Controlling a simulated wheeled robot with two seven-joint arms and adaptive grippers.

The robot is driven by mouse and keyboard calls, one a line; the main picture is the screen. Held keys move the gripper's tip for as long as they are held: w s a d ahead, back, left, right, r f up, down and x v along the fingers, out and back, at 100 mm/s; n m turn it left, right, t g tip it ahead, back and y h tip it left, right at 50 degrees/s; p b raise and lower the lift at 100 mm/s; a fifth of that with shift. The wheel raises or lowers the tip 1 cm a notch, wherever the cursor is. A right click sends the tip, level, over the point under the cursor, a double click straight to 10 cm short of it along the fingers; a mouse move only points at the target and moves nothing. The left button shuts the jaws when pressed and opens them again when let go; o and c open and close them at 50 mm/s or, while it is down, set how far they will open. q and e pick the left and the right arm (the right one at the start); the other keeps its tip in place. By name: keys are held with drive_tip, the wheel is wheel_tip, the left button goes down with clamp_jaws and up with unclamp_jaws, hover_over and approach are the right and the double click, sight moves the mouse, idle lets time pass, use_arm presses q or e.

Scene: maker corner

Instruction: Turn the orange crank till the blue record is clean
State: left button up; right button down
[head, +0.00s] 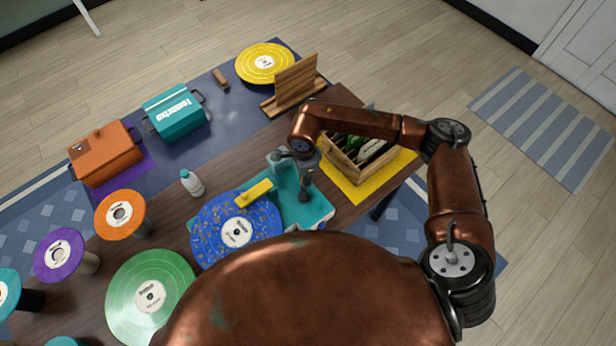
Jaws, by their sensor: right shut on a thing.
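The blue record (236,233) lies flat on the teal cleaning machine (313,211), with tan specks of dirt over its surface. A yellow brush arm (255,193) reaches over the record's upper edge. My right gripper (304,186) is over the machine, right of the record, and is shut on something. The orange crank does not show clearly; my gripper and wrist cover that part of the machine. My left gripper is out of view.
A wooden crate (353,175) of records stands on a yellow mat (372,190), close to my right forearm. A small white bottle (192,182) stands upper left of the blue record. A green record (150,297) is at lower left. A wooden stand (294,84) is behind.

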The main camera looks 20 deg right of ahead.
drive_tip(key=shift+w+d, duration=0.1)
drive_tip(key=shift+w, duration=0.1)
drive_tip(key=c, duration=1.9)
unclamp_jaws()
drive_tip(key=shift+s, duration=0.1)
wheel_tip(320, 180, up, 12)
